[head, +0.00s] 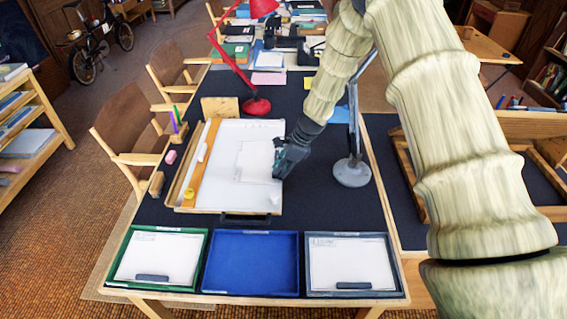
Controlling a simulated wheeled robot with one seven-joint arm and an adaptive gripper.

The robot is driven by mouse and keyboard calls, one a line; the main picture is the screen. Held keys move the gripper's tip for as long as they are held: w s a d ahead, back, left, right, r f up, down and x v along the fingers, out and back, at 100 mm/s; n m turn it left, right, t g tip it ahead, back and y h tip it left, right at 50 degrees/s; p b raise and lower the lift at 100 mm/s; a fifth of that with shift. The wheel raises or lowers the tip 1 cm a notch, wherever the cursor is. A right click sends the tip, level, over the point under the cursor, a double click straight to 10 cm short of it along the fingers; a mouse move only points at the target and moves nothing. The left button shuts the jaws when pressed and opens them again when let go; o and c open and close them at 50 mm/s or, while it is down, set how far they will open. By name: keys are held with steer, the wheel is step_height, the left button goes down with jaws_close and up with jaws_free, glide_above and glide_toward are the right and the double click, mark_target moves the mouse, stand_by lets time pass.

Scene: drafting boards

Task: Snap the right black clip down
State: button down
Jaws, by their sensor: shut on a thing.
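The drawing board (268,205) lies on the dark table top with a white sheet on it, and a faint drawing shows on the sheet. My gripper (279,172) reaches down from the right to the board's right side. It is shut on a small dark thing there, which seems to be the right black clip; the fingers hide most of it, and I cannot tell whether it is up or down. A dark bar (245,218) shows at the board's front edge.
A wooden strip (201,160) and a yellow tape roll (189,194) lie along the board's left. A grey lamp base (351,173) stands close right of my gripper, a red lamp (256,106) behind. Green (121,258), blue (250,263) and grey (308,270) trays line the front.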

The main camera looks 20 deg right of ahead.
steer(key=shift+w+a+g+h+p, duration=0.15)
steer(key=shift+a+g+h+p, duration=0.25)
steer(key=shift+h+p, duration=0.85)
steer(key=shift+a+f+h+p, duration=0.15)
steer(key=shift+a+h+p, duration=0.25)
steer(key=shift+h+p, duration=0.35)
steer(key=shift+f+g+h, duration=0.1)
steer(key=shift+g+h, duration=0.2)
steer(key=c, duration=1.4)
jaws_free()
steer(key=shift+w, duration=0.1)
step_height(320, 180, up, 12)
steer(key=shift+d, duration=0.15)
